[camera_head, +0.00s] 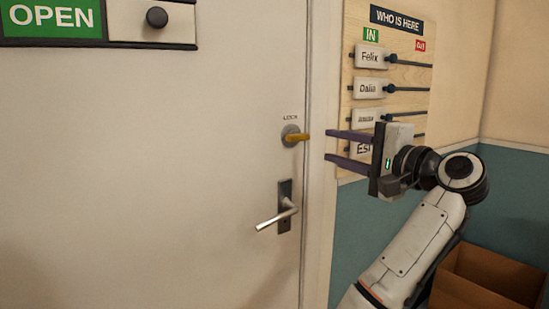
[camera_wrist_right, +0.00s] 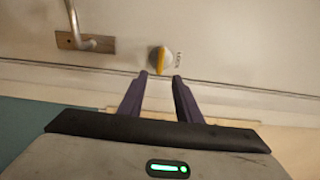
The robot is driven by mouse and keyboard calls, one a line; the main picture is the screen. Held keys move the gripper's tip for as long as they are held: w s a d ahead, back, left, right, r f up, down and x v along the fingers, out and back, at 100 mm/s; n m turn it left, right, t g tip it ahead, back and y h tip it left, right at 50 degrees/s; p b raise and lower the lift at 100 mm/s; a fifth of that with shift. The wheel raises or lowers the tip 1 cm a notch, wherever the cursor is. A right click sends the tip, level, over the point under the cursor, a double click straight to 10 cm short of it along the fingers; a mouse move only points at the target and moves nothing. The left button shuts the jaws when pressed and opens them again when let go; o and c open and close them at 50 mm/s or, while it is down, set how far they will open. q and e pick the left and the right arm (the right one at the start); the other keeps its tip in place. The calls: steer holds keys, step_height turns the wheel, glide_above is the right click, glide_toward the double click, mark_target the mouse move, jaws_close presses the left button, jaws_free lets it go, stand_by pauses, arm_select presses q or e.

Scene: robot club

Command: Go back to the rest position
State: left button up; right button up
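My right gripper (camera_head: 337,147) is raised in front of the door frame, its two purple fingers pointing left toward the lock. In the right wrist view the fingers (camera_wrist_right: 160,76) stand apart with nothing between them. The yellow lock knob (camera_head: 295,138) on the door (camera_head: 150,160) lies just beyond the fingertips, with a visible gap; its lever is about horizontal in the head view. The knob also shows in the right wrist view (camera_wrist_right: 160,60). My left gripper is in neither view.
A door handle (camera_head: 277,214) sits below the lock. A "WHO IS HERE" board (camera_head: 400,80) with name sliders hangs behind my right gripper. An "OPEN" sign (camera_head: 52,18) is at the top left. A brown box (camera_head: 485,280) stands at the lower right.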

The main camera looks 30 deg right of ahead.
steer(key=shift+f, duration=0.1)
steer(key=s+a+f+n+g+h, duration=0.1)
steer(key=s+a+f+n+g, duration=0.15)
steer(key=f, duration=0.75)
steer(key=s+a+f+n+g, duration=0.1)
steer(key=a+f+n+g, duration=0.25)
steer(key=f, duration=0.55)
steer(key=s+a+f+n+g+h, duration=0.1)
steer(key=s+a+f+n+g, duration=0.15)
steer(key=f, duration=0.75)
steer(key=s+a+f+n+g, duration=0.3)
steer(key=s+a+f+n, duration=0.2)
steer(key=s+f, duration=0.55)
steer(key=s+a+f+n+g, duration=0.3)
steer(key=s+a+f+n, duration=0.25)
steer(key=s+f, duration=0.5)
steer(key=w+a+f+t+y+p, duration=0.1)
steer(key=w+a+f+t+y, duration=0.1)
steer(key=a+f+t, duration=0.3)
step_height(320, 180, down, 3)
steer(key=shift+w+a+f+y, duration=0.2)
steer(key=shift+a+y, duration=0.3)
steer(key=shift+a, duration=0.65)
